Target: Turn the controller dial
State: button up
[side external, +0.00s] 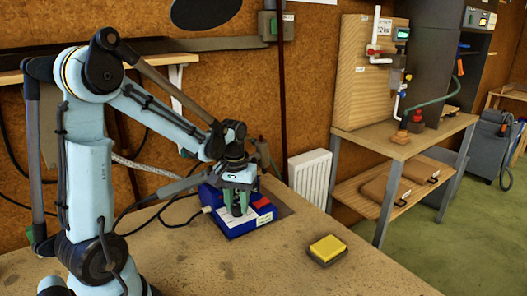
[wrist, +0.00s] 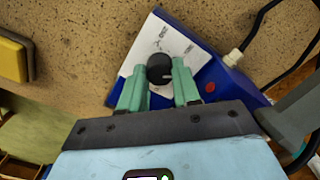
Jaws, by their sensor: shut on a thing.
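The controller is a blue box (side external: 236,228) with a white top plate on the workbench, a cable plugged into its side. Its black round dial (wrist: 160,68) with a pale pointer line shows in the wrist view, on the white plate. My gripper (wrist: 159,82) has green fingers, one on each side of the dial, and is shut on it. In the side external view my gripper (side external: 236,207) points down over the box, and its fingers hide most of the dial. A red part (side external: 261,203) shows on the box's top.
A yellow sponge-like block (side external: 327,247) on a dark base lies on the bench to the right of the box; it also shows at the wrist view's left edge (wrist: 14,58). Dark cables run left from the box. The bench front (side external: 260,268) is clear.

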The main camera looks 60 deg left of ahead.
aim_at(237, 206)
jog(key=m, duration=1.2)
dwell(0.5)
jog(key=o, duration=1.1)
jog(key=shift+c, duration=0.2)
notch_tip(237, 206, up, 12)
